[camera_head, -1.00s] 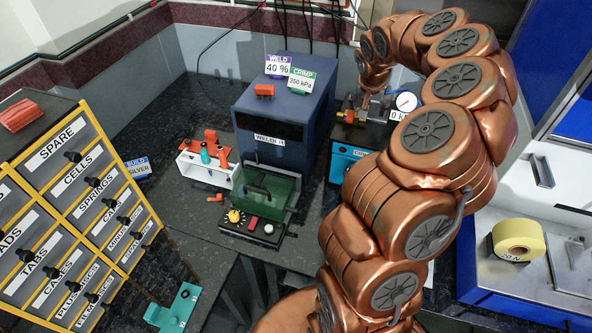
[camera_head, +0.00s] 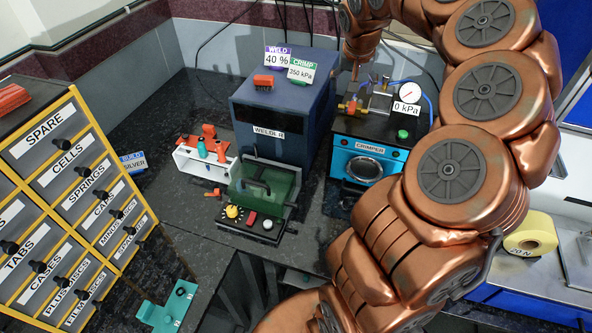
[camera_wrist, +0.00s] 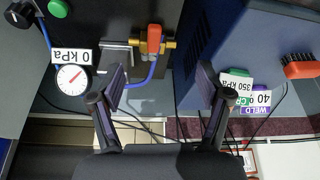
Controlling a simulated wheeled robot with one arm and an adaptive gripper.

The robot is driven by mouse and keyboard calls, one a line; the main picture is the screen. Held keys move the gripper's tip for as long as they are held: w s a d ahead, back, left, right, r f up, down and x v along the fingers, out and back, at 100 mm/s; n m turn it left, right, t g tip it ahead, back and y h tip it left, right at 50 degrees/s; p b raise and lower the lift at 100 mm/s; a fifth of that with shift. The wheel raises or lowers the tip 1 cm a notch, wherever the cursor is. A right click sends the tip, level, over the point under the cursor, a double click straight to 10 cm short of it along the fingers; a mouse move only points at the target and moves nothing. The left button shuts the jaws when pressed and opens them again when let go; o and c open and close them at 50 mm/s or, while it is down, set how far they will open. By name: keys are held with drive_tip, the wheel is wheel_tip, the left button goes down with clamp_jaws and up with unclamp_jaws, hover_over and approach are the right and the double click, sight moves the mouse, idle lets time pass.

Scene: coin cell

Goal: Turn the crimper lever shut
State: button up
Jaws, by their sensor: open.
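The crimper (camera_head: 372,150) is a blue and black box at the back, right of the welder. An orange lever (camera_wrist: 154,39) sits on a brass fitting (camera_wrist: 170,42) on it; in the wrist view the lever looks set across the fitting. The lever also shows small in the head view (camera_head: 351,106). The crimper's round gauge (camera_wrist: 73,79) has a 0 kPa tag. My gripper (camera_wrist: 160,84) is open and empty, its two fingers spread either side of the lever in the wrist picture, apparently short of it. In the head view my gripper is too small to make out clearly.
The welder (camera_head: 284,105) stands close to the crimper's left, with WELD 40 % and CRIMP 350 kPa tags on top. Blue tubing (camera_wrist: 146,78) runs by the lever.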

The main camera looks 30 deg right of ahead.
drive_tip(key=s+a+f+n+b, duration=0.1)
drive_tip(key=s+a, duration=0.3)
drive_tip(key=a, duration=0.4)
drive_tip(key=s+a+f+n+g+y+b, duration=0.1)
drive_tip(key=s+a+f+n, duration=0.1)
drive_tip(key=a, duration=0.6)
drive_tip(key=s+a+f+n+g+y+b, duration=0.1)
drive_tip(key=s+a+f+n+b, duration=0.1)
drive_tip(key=s+a+n, duration=0.2)
drive_tip(key=shift+s+a, duration=1.3)
drive_tip(key=shift+a, duration=1.1)
drive_tip(key=shift+f, duration=0.1)
